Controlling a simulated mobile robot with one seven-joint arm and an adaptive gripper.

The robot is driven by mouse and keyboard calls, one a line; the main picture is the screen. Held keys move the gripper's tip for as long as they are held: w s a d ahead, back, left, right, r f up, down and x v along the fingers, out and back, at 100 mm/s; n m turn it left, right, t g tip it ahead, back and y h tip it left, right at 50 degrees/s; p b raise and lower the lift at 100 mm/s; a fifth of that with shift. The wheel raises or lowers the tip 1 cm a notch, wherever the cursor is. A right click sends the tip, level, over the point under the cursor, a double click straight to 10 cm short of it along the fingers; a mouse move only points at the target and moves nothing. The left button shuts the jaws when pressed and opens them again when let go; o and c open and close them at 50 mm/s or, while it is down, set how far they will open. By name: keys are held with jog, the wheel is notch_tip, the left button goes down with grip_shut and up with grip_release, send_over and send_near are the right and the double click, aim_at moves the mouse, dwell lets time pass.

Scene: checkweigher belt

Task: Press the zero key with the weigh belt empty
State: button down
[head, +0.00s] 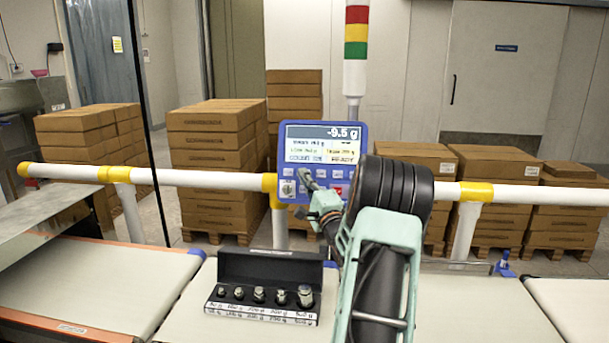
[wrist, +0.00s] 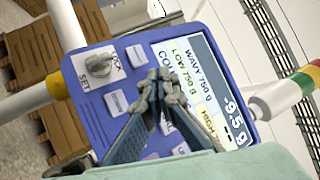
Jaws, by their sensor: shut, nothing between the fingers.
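The blue control panel (head: 283,160) stands on the rail, its display (head: 322,133) reading -9.5 g. In the wrist view the panel (wrist: 80,68) shows tilted, with pale keys and a LOCK/SET key switch (wrist: 100,62). My gripper (head: 307,177) is shut and empty, its tips in front of the key rows; the tips (wrist: 163,88) overlap keys and the display edge in the wrist view. Whether they touch is unclear. I cannot make out which key is zero; key labels are too small or covered. The middle belt (head: 465,310) is partly hidden by my arm.
A white rail (head: 200,178) crosses behind. A signal tower (head: 355,50) rises behind the panel. Stacked cartons (head: 215,150) stand farther back.

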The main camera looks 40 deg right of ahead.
jog(key=shift+w+d+f, duration=0.1)
jog(key=shift+w+d, duration=0.1)
jog(key=shift+w+d+f+b, duration=0.1)
jog(key=shift+w+d+b, duration=0.1)
jog(key=shift+d+b, duration=0.1)
dwell(0.8)
jog(key=shift+s+a, duration=0.1)
jog(key=shift+s+a+r, duration=0.2)
jog(key=shift+s+a, duration=0.2)
jog(key=shift+a, duration=0.1)
dwell(0.3)
jog(key=s+a, duration=0.1)
jog(key=a, duration=0.1)
jog(key=s+a+r, duration=0.1)
jog(key=s, duration=0.1)
jog(key=shift+a+r, duration=0.2)
jog(key=shift+a, duration=0.2)
dwell(0.7)
